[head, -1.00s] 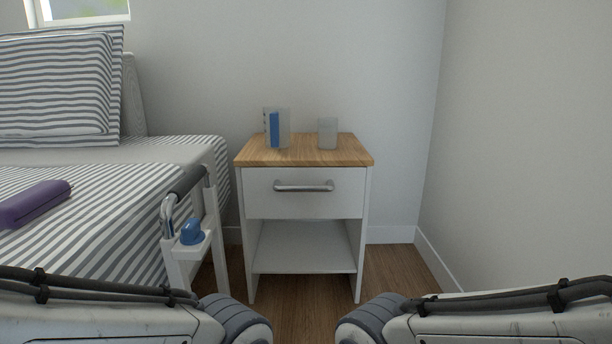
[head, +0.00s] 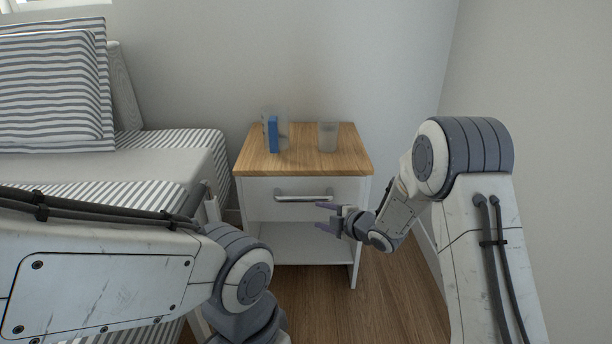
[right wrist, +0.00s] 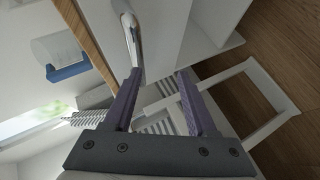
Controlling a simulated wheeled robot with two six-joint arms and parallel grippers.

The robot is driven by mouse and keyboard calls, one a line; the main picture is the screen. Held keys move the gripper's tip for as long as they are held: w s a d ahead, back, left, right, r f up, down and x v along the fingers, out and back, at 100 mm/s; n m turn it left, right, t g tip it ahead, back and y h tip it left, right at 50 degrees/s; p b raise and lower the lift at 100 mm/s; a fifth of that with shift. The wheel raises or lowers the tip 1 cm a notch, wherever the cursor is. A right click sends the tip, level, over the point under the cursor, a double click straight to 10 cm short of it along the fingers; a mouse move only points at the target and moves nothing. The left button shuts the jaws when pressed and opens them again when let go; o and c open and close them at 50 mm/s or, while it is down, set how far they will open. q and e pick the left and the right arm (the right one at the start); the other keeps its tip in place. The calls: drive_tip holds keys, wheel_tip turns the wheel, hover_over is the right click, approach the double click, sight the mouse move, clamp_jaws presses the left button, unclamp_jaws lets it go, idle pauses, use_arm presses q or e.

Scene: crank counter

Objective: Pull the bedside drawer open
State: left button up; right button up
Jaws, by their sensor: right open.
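The bedside table is white with a wooden top (head: 300,165). Its drawer (head: 257,205) looks shut, with a silver bar handle (head: 298,198) across the front. My right gripper (head: 321,216) is open and empty in front of the drawer, just below the right end of the handle. In the right wrist view, the handle (right wrist: 133,40) lies beyond the tip of one finger of my right gripper (right wrist: 157,85), not between the fingers. My left arm crosses the lower left of the head view; its gripper is out of the picture.
A clear container with a blue part (head: 273,135) and a clear cup (head: 328,137) stand on the wooden top. An open shelf (head: 290,243) is below the drawer. The striped bed (head: 180,150) is at the left. A wall closes off the right side.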

sight(310, 201)
drive_tip(key=w+a+n+y, duration=0.1)
drive_tip(key=w, duration=0.1)
drive_tip(key=w+a+n+y, duration=0.1)
drive_tip(key=w, duration=0.1)
drive_tip(key=w+a+n+y+b, duration=0.1)
drive_tip(key=w+a+n+y, duration=0.1)
drive_tip(key=w, duration=0.1)
drive_tip(key=shift+t, duration=0.4)
use_arm(q)
drive_tip(key=shift+r, duration=0.35)
use_arm(e)
drive_tip(key=shift+w+a+r, duration=0.1)
drive_tip(key=shift+w+a, duration=0.15)
clamp_jaws()
idle(0.9)
